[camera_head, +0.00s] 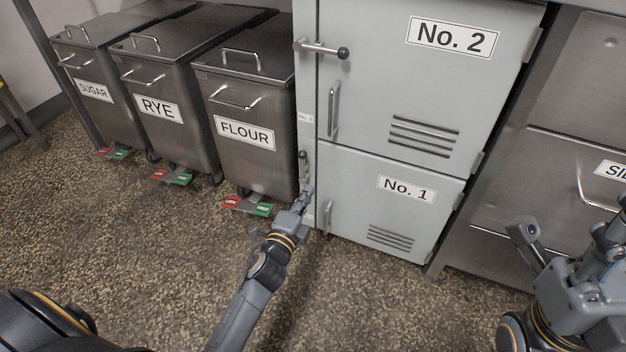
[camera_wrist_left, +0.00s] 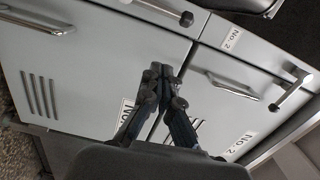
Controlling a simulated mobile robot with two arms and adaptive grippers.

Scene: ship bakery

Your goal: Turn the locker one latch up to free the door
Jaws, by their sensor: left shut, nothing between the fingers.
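The locker one latch (camera_head: 303,163) is a short bar with a dark knob on the frame left of the grey No. 1 door (camera_head: 350,196). It stands upright, knob up, clear of the door edge. In the left wrist view the latch (camera_wrist_left: 158,9) lies along the frame at the top. The No. 1 door looks closed. My left gripper (camera_head: 306,190) is just below the latch knob in the head view. In the left wrist view its fingertips (camera_wrist_left: 162,70) are together and empty, apart from the latch, before the doors' seam.
The No. 2 door (camera_head: 380,90) is above, its latch (camera_head: 322,48) level across the door edge. Flour (camera_head: 243,105), rye and sugar bins stand left. Steel drawers (camera_head: 560,170) are right. My right arm is at the right edge. The floor in front is clear.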

